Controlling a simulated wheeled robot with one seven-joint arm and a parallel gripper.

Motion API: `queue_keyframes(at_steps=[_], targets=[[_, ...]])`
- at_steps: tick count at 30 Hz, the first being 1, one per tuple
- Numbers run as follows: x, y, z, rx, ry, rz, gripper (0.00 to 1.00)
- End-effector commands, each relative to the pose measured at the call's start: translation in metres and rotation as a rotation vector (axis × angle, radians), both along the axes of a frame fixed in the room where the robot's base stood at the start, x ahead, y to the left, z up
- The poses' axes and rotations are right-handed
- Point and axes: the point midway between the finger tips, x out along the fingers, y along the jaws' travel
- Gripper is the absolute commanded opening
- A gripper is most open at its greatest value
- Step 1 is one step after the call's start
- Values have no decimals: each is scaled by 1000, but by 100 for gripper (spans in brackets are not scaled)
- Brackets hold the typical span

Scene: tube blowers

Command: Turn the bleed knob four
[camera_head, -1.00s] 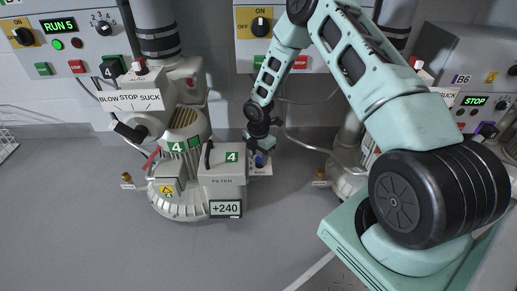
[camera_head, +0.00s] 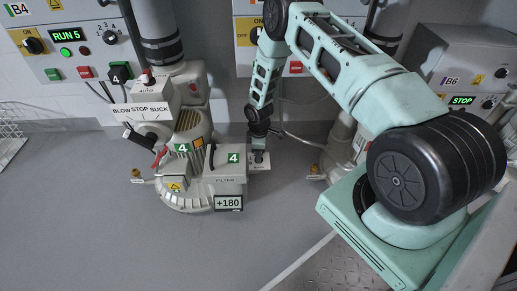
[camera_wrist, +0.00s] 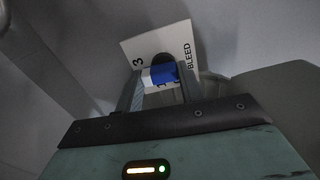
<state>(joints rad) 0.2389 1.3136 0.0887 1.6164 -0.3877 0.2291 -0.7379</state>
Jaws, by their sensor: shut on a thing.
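The bleed knob (camera_wrist: 163,76) is blue with a pale band, in front of a white plate (camera_wrist: 135,47) lettered BLEED, with a 3 at its far left. My gripper (camera_head: 259,152) points down beside the filter box of blower four (camera_head: 230,175), over the small white bleed plate (camera_head: 262,167). In the wrist view its two fingers are on either side of the knob and shut on it. In the head view my gripper hides the knob. The display (camera_head: 229,203) on the filter box reads +180.
Blower four (camera_head: 190,125) stands left of my gripper, with a BLOW STOP SUCK label (camera_head: 141,111). Its panel (camera_head: 70,40) shows RUN 5. A hose and a brass fitting (camera_head: 314,168) lie to the right. The grey bench in front is clear.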

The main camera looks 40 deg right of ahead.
Motion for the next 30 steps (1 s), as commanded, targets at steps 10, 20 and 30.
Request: queue_keyframes(at_steps=[10,20,30], targets=[[-1,-1,1,-1,1,-129,15],[-1,-1,0,0,0,-150,15],[-1,0,0,0,0,-148,60]])
